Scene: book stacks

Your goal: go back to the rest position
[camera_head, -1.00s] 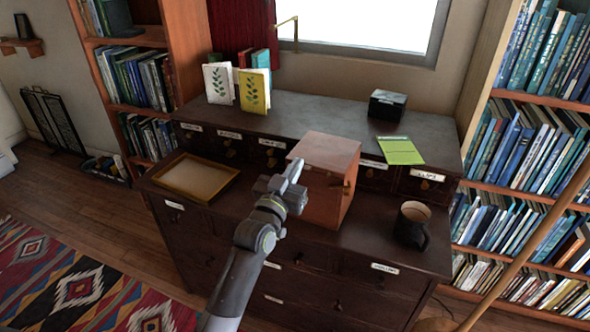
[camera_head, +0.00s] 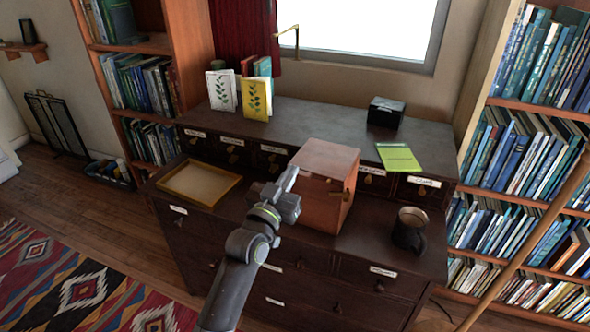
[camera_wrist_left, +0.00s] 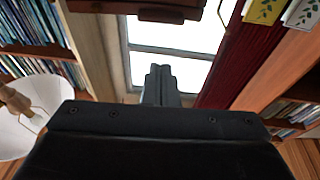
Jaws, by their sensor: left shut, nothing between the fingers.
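My left gripper (camera_head: 288,181) is shut and empty. It is in front of the reddish wooden box (camera_head: 321,194) on the dark chest, at the box's left side; I cannot tell whether it touches the box. In the left wrist view the shut fingers (camera_wrist_left: 161,84) point toward the window, with nothing between them. My right gripper is not in view.
The dark chest (camera_head: 262,117) also holds a shallow wooden tray (camera_head: 176,196), a dark mug (camera_head: 410,230), a green booklet (camera_head: 398,157), a black box (camera_head: 386,112) and upright books (camera_head: 256,98). Bookshelves flank it. A rug (camera_head: 70,285) lies on the floor at left.

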